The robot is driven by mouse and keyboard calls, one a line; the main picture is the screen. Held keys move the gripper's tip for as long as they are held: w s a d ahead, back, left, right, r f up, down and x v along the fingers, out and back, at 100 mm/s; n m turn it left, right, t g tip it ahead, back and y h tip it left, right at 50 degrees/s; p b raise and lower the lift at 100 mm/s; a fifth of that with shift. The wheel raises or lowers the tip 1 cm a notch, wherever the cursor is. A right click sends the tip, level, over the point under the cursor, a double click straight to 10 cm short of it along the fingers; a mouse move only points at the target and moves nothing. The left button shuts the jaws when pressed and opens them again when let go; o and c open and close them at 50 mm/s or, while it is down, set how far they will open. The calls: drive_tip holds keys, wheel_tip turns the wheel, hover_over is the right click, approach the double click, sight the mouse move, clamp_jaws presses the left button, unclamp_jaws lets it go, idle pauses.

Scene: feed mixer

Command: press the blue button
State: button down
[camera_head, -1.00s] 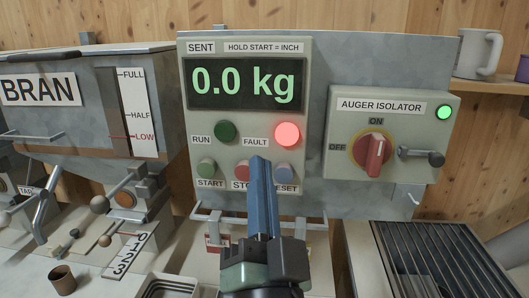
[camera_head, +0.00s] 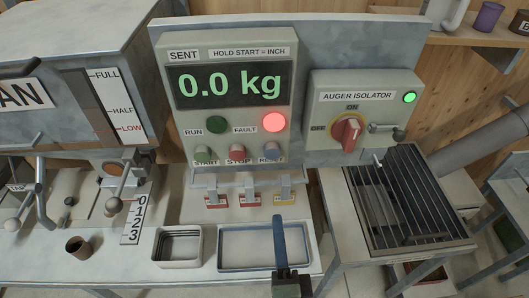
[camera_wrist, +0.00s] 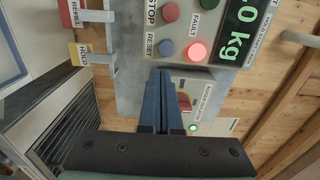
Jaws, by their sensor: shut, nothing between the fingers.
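The blue button (camera_head: 271,151), labelled RESET, is at the lower right of the control panel (camera_head: 187,107), right of the red STOP button (camera_head: 237,153) and the green START button (camera_head: 204,154). It also shows in the wrist view (camera_wrist: 166,48), just beyond the fingertips. My gripper (camera_head: 279,222) has long blue fingers that are shut and empty. In the head view it is below the panel, over the blue-edged tray (camera_head: 222,262). In the wrist view the fingertips (camera_wrist: 166,72) appear just below the blue button; the gap to the panel cannot be told.
A lit red FAULT lamp (camera_head: 273,122) is above the blue button. An isolator box with a red rotary switch (camera_head: 346,130) is on the right. Tagged hooks (camera_head: 283,190) hang under the panel. A slatted grate (camera_head: 405,195) lies at the right.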

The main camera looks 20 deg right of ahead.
drive_tip(key=shift+s+f, duration=0.1)
drive_tip(key=shift+s, duration=0.05)
drive_tip(key=p, duration=0.3)
approach(272, 151)
drive_tip(key=w+d+f, duration=0.1)
drive_tip(key=w+f, duration=0.2)
drive_tip(key=w, duration=0.3)
drive_tip(key=shift+w+d+r+b, duration=0.1)
drive_tip(key=shift+w+d+b, duration=0.2)
drive_tip(key=shift+d, duration=0.1)
drive_tip(key=shift+w+b, duration=0.1)
drive_tip(key=shift+b, duration=0.25)
